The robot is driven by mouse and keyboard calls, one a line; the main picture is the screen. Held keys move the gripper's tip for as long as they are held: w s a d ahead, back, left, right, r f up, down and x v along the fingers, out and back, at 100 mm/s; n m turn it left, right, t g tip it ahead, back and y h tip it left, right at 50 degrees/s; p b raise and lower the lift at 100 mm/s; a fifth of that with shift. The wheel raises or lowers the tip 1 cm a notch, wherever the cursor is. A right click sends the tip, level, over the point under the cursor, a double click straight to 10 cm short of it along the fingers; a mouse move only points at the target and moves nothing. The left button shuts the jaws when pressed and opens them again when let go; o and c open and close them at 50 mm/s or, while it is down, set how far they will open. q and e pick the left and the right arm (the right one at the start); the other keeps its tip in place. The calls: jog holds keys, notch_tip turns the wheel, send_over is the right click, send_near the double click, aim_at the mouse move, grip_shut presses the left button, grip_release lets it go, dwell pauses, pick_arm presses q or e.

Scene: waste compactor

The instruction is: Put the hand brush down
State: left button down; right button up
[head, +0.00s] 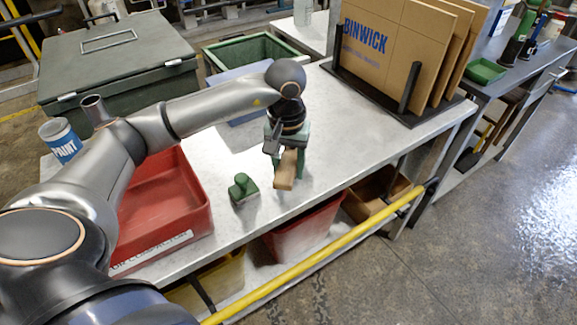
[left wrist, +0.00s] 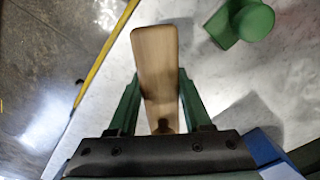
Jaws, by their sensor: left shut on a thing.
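My left gripper (head: 284,160) is shut on the wooden hand brush (head: 286,170) above the grey metal bench (head: 330,125). In the left wrist view the pale wooden part of the brush (left wrist: 156,75) sits between the two green fingers of the gripper (left wrist: 157,105). No bristles show in either view. I cannot tell whether the brush touches the bench top. My right gripper is in neither view.
A green stamp-like object (head: 242,188) stands left of the brush. A red tray (head: 165,205) lies farther left, with a paint can (head: 61,140) beyond. Cardboard sheets (head: 385,50) stand in a black rack at the back right. Bench top right of the gripper is clear.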

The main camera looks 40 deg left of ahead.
aim_at(287, 163)
pick_arm(q)
jog(key=shift+f, duration=0.35)
jog(key=shift+c, duration=1.7)
grip_release()
jog(key=shift+r, duration=0.1)
jog(key=shift+r, duration=0.25)
notch_tip(287, 163, up, 12)
jog(key=shift+s+f, duration=0.2)
